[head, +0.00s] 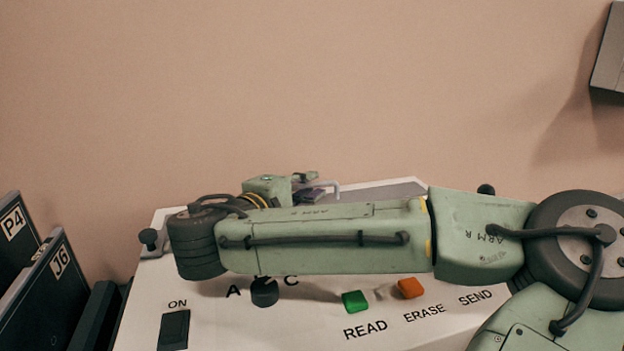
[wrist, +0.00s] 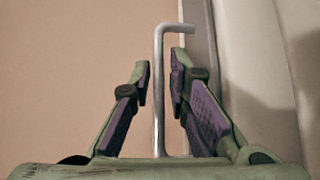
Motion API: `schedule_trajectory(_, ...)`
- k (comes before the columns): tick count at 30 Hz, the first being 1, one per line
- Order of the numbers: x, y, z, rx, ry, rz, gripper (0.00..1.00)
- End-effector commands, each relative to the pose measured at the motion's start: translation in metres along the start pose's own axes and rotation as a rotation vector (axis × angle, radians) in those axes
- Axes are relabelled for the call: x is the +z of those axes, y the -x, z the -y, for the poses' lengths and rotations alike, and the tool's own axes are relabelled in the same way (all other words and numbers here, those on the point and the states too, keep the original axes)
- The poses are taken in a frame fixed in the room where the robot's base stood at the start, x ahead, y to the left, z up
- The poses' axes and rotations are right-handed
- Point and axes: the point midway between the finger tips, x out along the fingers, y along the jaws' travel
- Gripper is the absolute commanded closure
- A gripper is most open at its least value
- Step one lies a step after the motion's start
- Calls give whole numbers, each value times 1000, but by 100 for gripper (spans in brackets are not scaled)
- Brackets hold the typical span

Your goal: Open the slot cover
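The slot cover seems to be the grey plate (head: 385,192) on top of the white machine; my arm hides part of it. A bent metal handle (head: 332,185) stands at its left end. In the wrist view the handle (wrist: 159,110) runs upright between my fingers and bends right at its top, towards a grey edge (wrist: 200,45). My gripper (head: 312,186) is at the handle. In the wrist view my gripper (wrist: 160,78) is open, with a purple-padded finger on each side of the handle and narrow gaps showing. Contact in depth cannot be told.
The machine's front panel (head: 230,325) has a black switch (head: 173,330), a dark knob (head: 264,292), a green button (head: 355,301) and an orange button (head: 410,288). Dark labelled cases (head: 45,295) stand at left. A plain wall (head: 300,90) rises behind.

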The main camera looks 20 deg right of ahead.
Motion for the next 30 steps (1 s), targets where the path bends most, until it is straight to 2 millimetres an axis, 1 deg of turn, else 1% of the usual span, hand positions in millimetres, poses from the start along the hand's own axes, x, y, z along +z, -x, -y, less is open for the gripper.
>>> schedule_trajectory(11,1,1,1,0,0,0,84)
schedule_trajectory(18,1,0,1,0,0,0,100)
schedule_trajectory(30,1,0,0,0,0,1,100)
